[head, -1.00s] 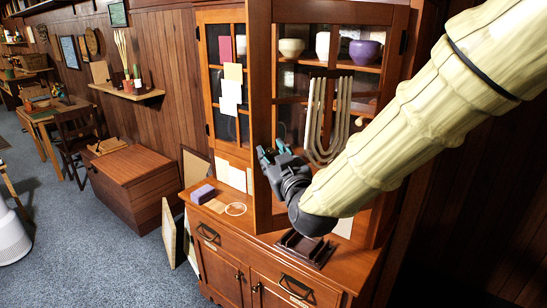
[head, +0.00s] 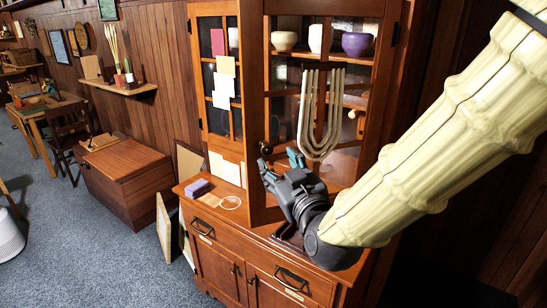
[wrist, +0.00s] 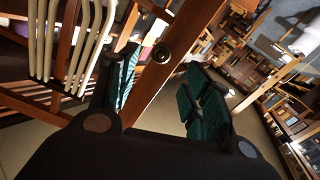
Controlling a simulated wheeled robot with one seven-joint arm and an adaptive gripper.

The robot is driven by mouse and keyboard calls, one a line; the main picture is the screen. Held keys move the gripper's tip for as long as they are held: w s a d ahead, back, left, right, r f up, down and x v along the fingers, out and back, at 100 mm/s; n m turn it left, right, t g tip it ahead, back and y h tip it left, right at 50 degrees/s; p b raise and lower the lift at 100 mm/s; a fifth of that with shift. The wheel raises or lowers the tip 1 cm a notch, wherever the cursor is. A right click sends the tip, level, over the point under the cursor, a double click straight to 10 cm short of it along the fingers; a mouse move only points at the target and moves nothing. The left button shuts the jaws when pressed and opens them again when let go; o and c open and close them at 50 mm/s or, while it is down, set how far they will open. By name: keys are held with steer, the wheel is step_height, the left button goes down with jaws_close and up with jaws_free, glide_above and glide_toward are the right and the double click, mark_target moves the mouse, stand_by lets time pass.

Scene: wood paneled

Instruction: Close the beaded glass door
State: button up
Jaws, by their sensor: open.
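The beaded glass door (head: 254,120) is the right door of a wooden cabinet. Its left stile seems to stand out in front of the cabinet, so the door looks partly open. Cream bead strands (head: 322,115) hang in loops on it. A dark round knob (head: 265,148) sits on the stile; it also shows in the wrist view (wrist: 161,53). My gripper (head: 281,163) is open and empty, just below and right of the knob. In the wrist view the stile passes beyond my gripper's teal fingers (wrist: 160,92); contact cannot be told.
The other glass door (head: 205,100), with papers on it, is at the left. A purple block (head: 197,188) and a string ring (head: 230,202) lie on the counter (head: 213,213). Bowls (head: 357,44) stand inside. A wooden chest (head: 125,180) stands left; the carpet before it is clear.

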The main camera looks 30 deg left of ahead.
steer(key=shift+v, duration=1.5)
